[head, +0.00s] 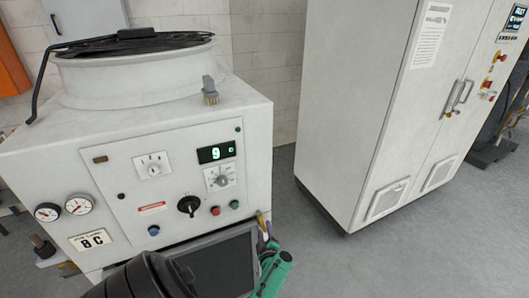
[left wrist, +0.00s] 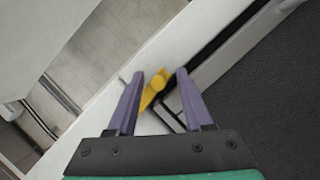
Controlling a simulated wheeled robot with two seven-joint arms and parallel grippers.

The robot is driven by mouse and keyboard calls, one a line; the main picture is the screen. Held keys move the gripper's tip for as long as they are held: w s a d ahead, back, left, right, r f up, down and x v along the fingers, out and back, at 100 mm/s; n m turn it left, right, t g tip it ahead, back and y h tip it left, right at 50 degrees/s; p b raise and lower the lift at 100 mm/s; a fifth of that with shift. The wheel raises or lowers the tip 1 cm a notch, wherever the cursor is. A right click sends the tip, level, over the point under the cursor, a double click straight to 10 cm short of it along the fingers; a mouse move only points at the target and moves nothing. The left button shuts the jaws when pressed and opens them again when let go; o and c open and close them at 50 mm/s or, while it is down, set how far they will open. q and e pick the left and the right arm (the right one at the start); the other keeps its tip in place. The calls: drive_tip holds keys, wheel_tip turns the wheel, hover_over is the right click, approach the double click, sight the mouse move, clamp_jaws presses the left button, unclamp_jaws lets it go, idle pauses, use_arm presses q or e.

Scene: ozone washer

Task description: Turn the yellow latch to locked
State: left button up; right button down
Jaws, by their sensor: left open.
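The yellow latch (left wrist: 156,86) is on the edge of the white machine body in the left wrist view. It lies between the two purple fingers of my left gripper (left wrist: 160,73), which are open on either side of it. I cannot tell whether either finger touches it. In the head view my left gripper (head: 265,226) is at the right side of the white machine (head: 258,140), beside the dark screen. The latch is small and mostly hidden there. My right gripper is not in view.
The machine front has a green display (head: 216,152), a black rotary knob (head: 189,206), buttons and gauges (head: 79,205). A dark screen (head: 222,268) is below. A tall white cabinet (head: 365,110) stands right, with clear grey floor (head: 300,245) between.

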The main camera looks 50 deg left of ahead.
use_arm(q)
drive_tip(key=p+v, duration=0.4)
drive_tip(key=v, duration=0.3)
drive_tip(key=shift+s+d+r, duration=0.2)
drive_tip(key=shift+d, duration=0.05)
drive_tip(key=shift+f, duration=0.15)
drive_tip(key=shift+c, duration=0.3)
